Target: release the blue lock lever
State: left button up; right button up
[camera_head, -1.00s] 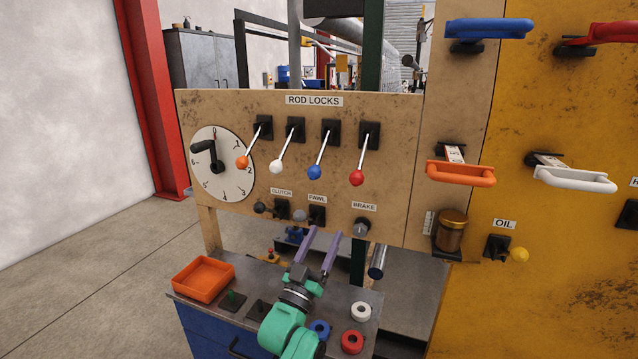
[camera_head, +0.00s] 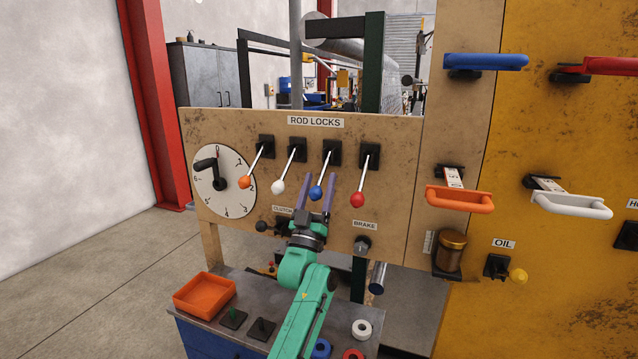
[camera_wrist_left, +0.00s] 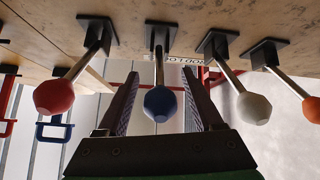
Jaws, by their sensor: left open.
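The blue lock lever (camera_head: 316,193) is on the ROD LOCKS panel (camera_head: 400,220), between the white and red levers. Its rod slants down and out from a black mount, ending in a blue knob. In the left wrist view the blue knob (camera_wrist_left: 160,104) shows between the fingers. My left gripper (camera_head: 318,190) is open, its two purple fingers pointing up on either side of the blue knob. I cannot tell whether either finger touches it. My right gripper is not in view.
The orange lever (camera_head: 245,182), white lever (camera_head: 278,187) and red lever (camera_head: 357,199) hang beside the blue one, close to the fingers. A dial (camera_head: 224,181) is at the left. An orange tray (camera_head: 204,295) sits on the bench below.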

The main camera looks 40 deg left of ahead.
pick_arm(q)
jog(key=shift+c, duration=0.3)
jog(key=shift+f, duration=0.1)
grip_shut()
dwell(1.0)
